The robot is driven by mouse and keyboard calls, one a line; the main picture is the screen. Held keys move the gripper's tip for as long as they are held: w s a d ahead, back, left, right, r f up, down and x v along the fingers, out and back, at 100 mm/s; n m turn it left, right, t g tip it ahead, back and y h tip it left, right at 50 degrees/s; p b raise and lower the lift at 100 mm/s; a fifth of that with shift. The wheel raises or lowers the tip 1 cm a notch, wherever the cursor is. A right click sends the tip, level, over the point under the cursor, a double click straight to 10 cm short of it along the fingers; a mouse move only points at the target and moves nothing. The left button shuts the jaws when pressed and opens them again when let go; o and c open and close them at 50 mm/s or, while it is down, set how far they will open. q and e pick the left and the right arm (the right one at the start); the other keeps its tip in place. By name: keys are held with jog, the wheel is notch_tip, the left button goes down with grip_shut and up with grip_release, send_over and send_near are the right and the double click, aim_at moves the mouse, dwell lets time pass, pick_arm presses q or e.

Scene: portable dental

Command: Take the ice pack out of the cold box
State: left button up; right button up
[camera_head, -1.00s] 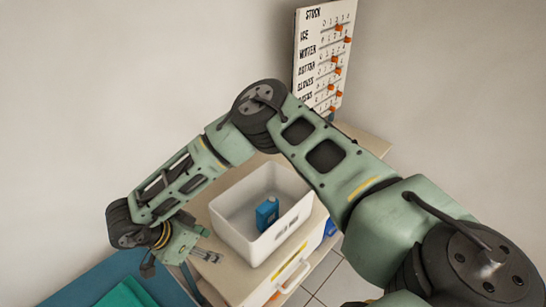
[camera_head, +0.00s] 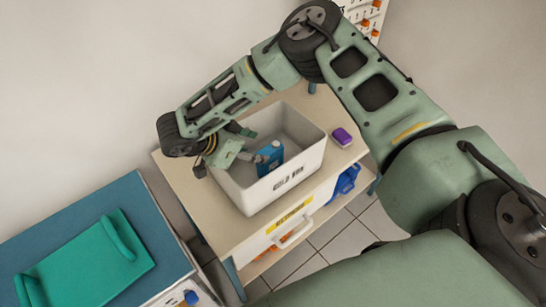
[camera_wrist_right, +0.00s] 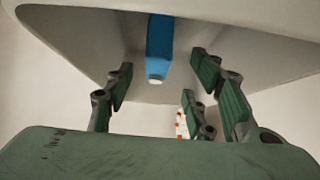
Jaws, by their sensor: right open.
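The white cold box (camera_head: 297,180) stands open on a cabinet in the head view. The blue ice pack (camera_head: 270,159) stands inside it; in the right wrist view it shows as a blue block (camera_wrist_right: 160,38) with a white cap. My right gripper (camera_head: 255,146) reaches over the box's left side, its fingers pointing toward the pack. In the wrist view the open fingers (camera_wrist_right: 162,78) are spread to either side of the pack's line, with the pack beyond them, and nothing is held. My left gripper is in neither view.
The cabinet top (camera_head: 235,222) has a purple item (camera_head: 342,137) right of the box. A blue table (camera_head: 130,200) with a teal tray (camera_head: 90,265) is at lower left. A stock board (camera_head: 368,18) is partly hidden behind my arm.

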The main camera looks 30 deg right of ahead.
aim_at(264, 152)
jog(key=shift+d+f+p, duration=0.45)
jog(key=shift+d+p, duration=0.15)
jog(key=p+x, duration=0.1)
jog(key=x, duration=0.2)
jog(key=shift+s+d+f, duration=0.1)
jog(key=shift+d+f, duration=0.1)
jog(key=shift+f, duration=0.05)
jog(key=shift+d+f, duration=0.25)
jog(key=shift+f, duration=0.05)
jog(key=shift+a, duration=0.1)
jog(key=shift+c, duration=0.5)
jog(key=shift+c, duration=0.9)
grip_shut()
jog(key=shift+r, duration=0.1)
